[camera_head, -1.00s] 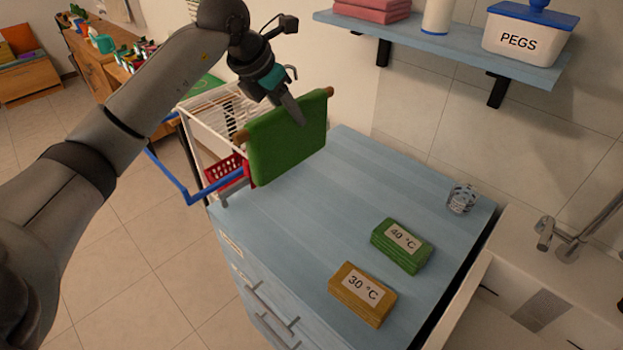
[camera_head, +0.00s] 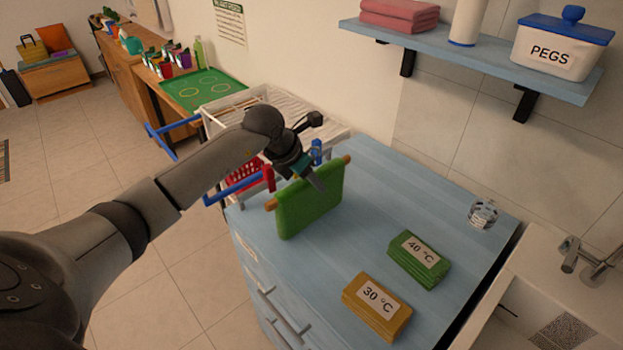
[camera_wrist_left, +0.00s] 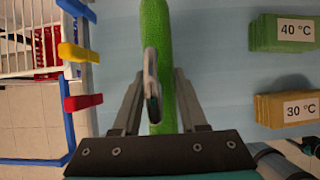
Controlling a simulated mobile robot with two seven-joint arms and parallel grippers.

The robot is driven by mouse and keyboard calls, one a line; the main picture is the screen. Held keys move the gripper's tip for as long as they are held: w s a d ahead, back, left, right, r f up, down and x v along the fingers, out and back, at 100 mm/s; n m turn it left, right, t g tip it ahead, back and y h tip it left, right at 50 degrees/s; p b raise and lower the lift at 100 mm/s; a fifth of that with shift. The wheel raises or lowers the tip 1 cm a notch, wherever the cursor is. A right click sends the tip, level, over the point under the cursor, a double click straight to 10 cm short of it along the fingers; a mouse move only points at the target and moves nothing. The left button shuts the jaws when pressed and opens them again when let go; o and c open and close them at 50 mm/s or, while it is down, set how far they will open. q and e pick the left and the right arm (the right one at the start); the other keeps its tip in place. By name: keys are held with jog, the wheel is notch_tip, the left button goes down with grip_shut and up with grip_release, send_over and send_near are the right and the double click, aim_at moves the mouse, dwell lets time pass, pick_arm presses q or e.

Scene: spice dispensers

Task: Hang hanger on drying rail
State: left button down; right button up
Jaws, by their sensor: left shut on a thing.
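My left gripper (camera_head: 317,182) is shut on the hanger, whose brown bar end (camera_head: 347,159) sticks out of a folded green cloth (camera_head: 310,210). The cloth hangs over or just above the left part of the blue counter; I cannot tell if it touches. In the left wrist view the green cloth (camera_wrist_left: 155,25) runs between the fingers (camera_wrist_left: 160,85), with a grey hook-like part (camera_wrist_left: 151,75) in the middle. A blue rail (camera_head: 233,190) shows left of the counter, partly hidden by my arm; it also shows in the wrist view (camera_wrist_left: 68,125).
A white wire rack (camera_head: 235,107) with a red basket (camera_head: 243,172) stands behind the rail. Coloured pegs stick out there, one red (camera_head: 269,178), one blue (camera_head: 316,153). Green (camera_head: 418,260) and orange (camera_head: 377,306) labelled stacks and a glass (camera_head: 482,214) stand on the counter (camera_head: 400,200).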

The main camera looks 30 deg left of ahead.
pick_arm(q)
jog(key=shift+r, duration=0.15)
jog(key=shift+c, duration=2.2)
grip_release()
jog(key=shift+f, duration=0.2)
jog(key=shift+r, duration=0.2)
jog(key=v, duration=1.2)
